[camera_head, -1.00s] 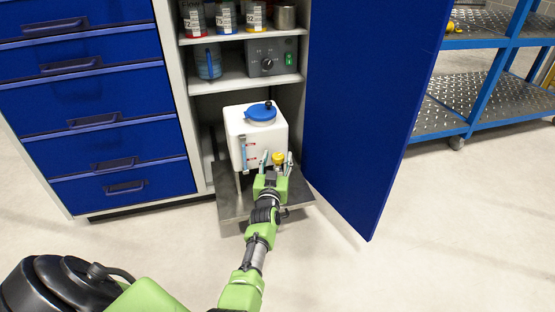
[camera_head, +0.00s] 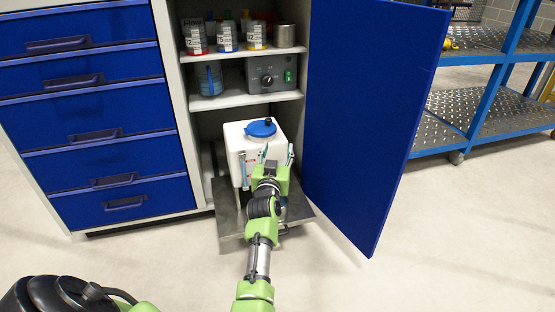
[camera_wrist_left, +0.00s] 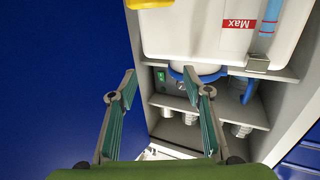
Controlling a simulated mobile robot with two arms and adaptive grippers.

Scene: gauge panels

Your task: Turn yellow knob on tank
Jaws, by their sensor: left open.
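The white tank (camera_head: 238,142) with a blue cap (camera_head: 261,128) stands on a pulled-out metal shelf (camera_head: 229,213) of the cabinet. My left gripper (camera_head: 278,154) is open and empty in front of the tank's right side. It hides the yellow knob in the head view. In the left wrist view the yellow knob (camera_wrist_left: 148,3) is cut off at the top edge, beyond the open fingers (camera_wrist_left: 160,80) and not between them. The tank (camera_wrist_left: 205,22) fills the top right there, with a red Max mark. My right gripper is not in view.
The open blue cabinet door (camera_head: 365,120) stands close to the right of my left arm. Blue drawers (camera_head: 100,130) are on the left. Cans and a grey control box (camera_head: 272,75) sit on shelves above. A blue rack (camera_head: 490,95) stands far right.

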